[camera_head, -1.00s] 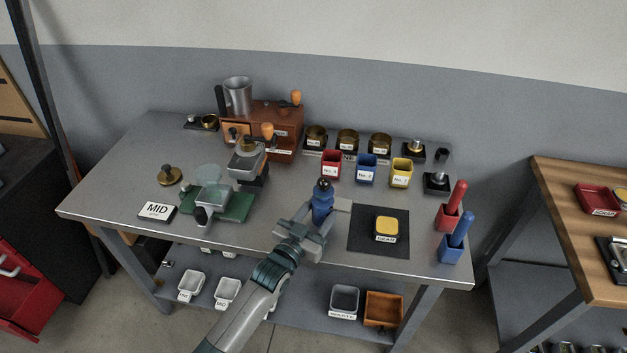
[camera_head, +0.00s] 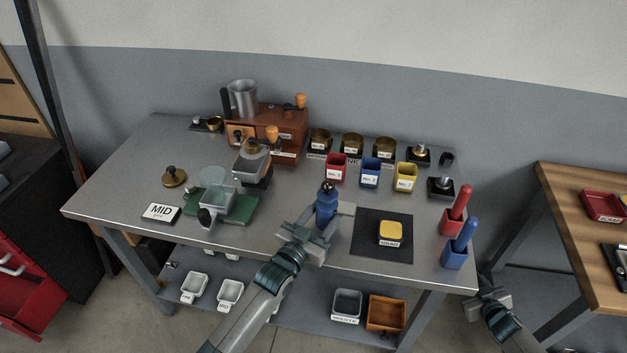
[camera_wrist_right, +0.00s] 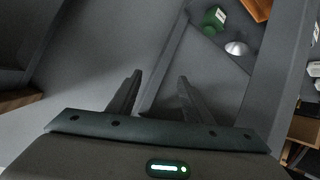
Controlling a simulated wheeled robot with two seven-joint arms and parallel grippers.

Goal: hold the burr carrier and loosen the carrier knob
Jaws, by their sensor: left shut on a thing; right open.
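The burr carrier (camera_head: 326,208) is a blue upright body near the table's front edge in the head view. Its dark carrier knob (camera_head: 328,187) sits on top. My left gripper (camera_head: 321,222) is shut on the blue body from the front, below the knob. Its fingers hide part of the lower body. My right gripper (camera_head: 487,300) is at the lower right, beyond the table's right front corner and well away from the carrier. In the right wrist view its two fingers (camera_wrist_right: 160,88) are apart with nothing between them.
A dark mat (camera_head: 370,246) with a yellow-topped container (camera_head: 391,232) lies right of the carrier. Red (camera_head: 452,220) and blue (camera_head: 455,256) holders stand at the right edge. A green scale-like base (camera_head: 238,209) stands to the left. A wooden table (camera_head: 582,240) is further right.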

